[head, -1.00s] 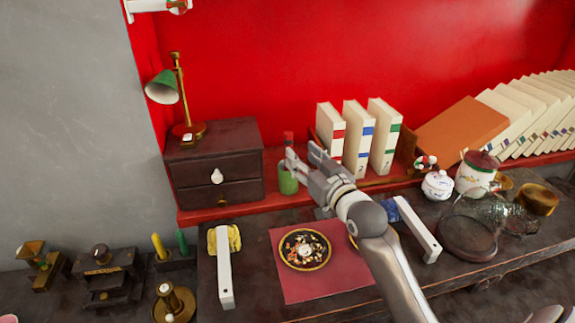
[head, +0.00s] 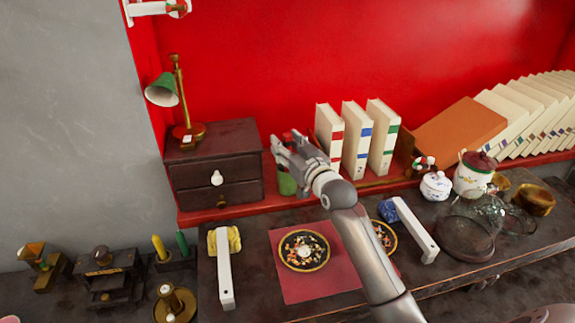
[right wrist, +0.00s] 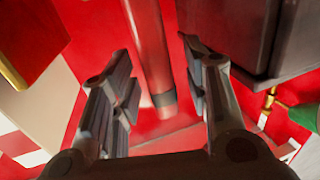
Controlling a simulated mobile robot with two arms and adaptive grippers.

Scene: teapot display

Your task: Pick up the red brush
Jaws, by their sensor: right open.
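The red brush (right wrist: 150,45) shows in the right wrist view as a long red handle with a dark band near its lower end. It stands between the two spread fingers of my right gripper (right wrist: 160,95), with gaps to the fingers. In the head view my right gripper (head: 283,146) is at the green cup (head: 287,187) and covers its top. Only a small red bit of the brush (head: 287,136) shows there behind the fingers. The right gripper is open and empty. My left gripper is not in view.
A dark drawer box (head: 240,190) with a green lamp (head: 162,89) stands just left of the cup. Upright books (head: 328,138) stand close on the right. A red mat (head: 320,289) with a round dish lies in front. The red wall is behind.

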